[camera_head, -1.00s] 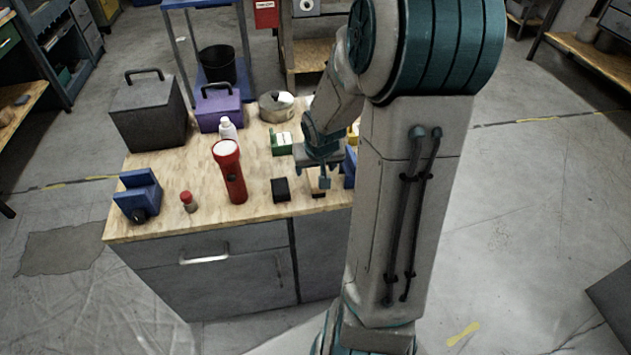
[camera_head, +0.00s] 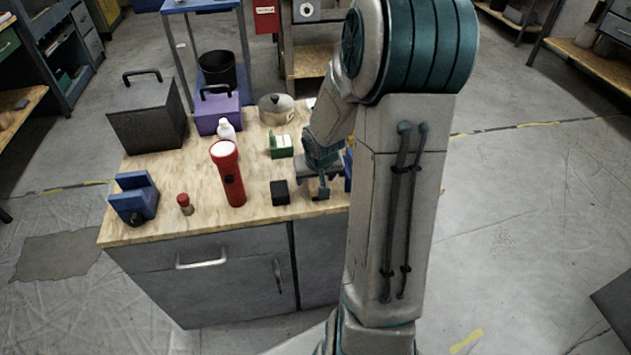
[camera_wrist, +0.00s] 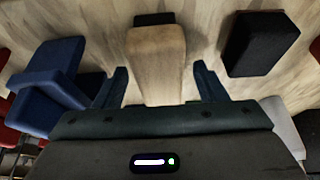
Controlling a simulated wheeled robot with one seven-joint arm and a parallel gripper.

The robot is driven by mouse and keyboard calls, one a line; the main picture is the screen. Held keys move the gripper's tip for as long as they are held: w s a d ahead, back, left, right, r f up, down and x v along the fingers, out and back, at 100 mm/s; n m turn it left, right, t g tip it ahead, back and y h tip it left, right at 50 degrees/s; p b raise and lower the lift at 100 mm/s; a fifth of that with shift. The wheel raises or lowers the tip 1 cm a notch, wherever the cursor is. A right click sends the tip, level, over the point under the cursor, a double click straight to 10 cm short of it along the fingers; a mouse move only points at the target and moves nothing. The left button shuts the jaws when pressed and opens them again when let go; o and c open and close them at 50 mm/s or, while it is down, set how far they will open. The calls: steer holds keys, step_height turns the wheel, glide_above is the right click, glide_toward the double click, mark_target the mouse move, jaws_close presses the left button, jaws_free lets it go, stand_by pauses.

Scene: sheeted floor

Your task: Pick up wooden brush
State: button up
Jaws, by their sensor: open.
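The wooden brush (camera_wrist: 156,62) shows in the wrist view as a pale wooden block with a dark part behind its far end, lying on the wooden tabletop. My gripper (camera_wrist: 162,82) is open, with one finger on each side of the brush's near part. Gaps show between the brush and both fingers. In the head view my gripper (camera_head: 322,190) is low over the front right part of the workbench (camera_head: 160,222), and the brush is hidden or too small to make out there.
A black box (camera_wrist: 262,42) lies right of the brush in the wrist view, and a blue vise-like object (camera_wrist: 48,85) lies left. In the head view a red flashlight (camera_head: 229,175), a red-capped bottle (camera_head: 185,204) and another blue object (camera_head: 134,198) stand farther left.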

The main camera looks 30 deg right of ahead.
stand_by(0.3)
steer(key=c, duration=1.1)
step_height(320, 180, up, 10)
steer(key=p, duration=0.4)
steer(key=shift+r, duration=0.2)
steer(key=o, duration=0.5)
steer(key=c, duration=0.4)
steer(key=shift+o, duration=0.2)
